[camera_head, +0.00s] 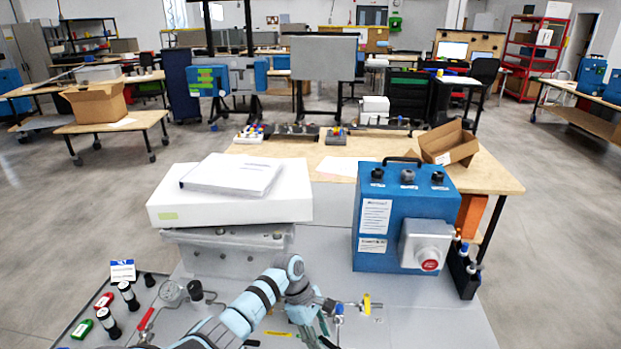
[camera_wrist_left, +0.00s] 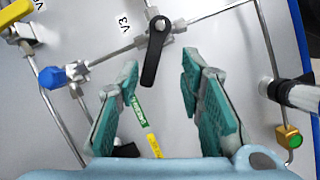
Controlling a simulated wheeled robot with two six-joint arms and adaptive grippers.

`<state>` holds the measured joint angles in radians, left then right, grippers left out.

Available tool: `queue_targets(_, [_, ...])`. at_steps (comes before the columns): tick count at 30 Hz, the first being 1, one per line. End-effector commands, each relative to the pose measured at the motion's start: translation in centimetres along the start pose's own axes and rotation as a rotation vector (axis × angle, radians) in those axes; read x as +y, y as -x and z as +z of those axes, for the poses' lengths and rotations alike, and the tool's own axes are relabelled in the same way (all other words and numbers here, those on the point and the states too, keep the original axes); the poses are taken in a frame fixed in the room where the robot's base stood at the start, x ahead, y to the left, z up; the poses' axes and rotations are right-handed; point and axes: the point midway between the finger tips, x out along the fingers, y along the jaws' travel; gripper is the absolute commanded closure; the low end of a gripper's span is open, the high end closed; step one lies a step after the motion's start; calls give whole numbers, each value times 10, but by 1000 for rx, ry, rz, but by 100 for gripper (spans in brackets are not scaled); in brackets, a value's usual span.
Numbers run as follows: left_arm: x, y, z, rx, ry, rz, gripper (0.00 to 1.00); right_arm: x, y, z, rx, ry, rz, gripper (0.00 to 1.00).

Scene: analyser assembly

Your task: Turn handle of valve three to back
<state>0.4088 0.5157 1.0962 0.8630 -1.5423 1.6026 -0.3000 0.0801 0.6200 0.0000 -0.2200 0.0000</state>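Valve three is labelled V3 in the left wrist view, on a thin metal pipe. Its black lever handle (camera_wrist_left: 154,55) points down in that picture, towards the space between my fingers. My left gripper (camera_wrist_left: 160,78) is open, with its teal finger pads on either side of the handle's lower end. I cannot tell whether they touch it; nothing is clearly held. In the head view, my left gripper (camera_head: 313,327) is low over the grey panel, and the V3 handle cannot be made out there. My right gripper is not in view.
A yellow handle (camera_wrist_left: 18,11) and a blue knob (camera_wrist_left: 53,77) sit left of V3. A black-and-white cylinder (camera_wrist_left: 292,94) and a green-capped brass fitting (camera_wrist_left: 289,136) are at right. In the head view, a blue box (camera_head: 404,221) and a white case (camera_head: 229,207) stand behind.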

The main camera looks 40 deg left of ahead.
Motion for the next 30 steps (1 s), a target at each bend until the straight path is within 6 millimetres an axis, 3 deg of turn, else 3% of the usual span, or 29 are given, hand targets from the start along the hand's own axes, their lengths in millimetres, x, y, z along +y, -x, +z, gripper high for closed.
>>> queue_targets(2, [-12,0,0,2,154,63,67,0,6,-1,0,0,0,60])
queue_targets(9, [-13,71,0,4,167,72,67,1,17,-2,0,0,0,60])
queue_targets(17, [-17,144,0,5,159,75,67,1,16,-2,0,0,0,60])
queue_targets(23, [44,154,-1,48,-169,357,67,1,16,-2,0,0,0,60])
queue_targets(30, [108,193,-9,238,-468,670,67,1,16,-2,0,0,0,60])
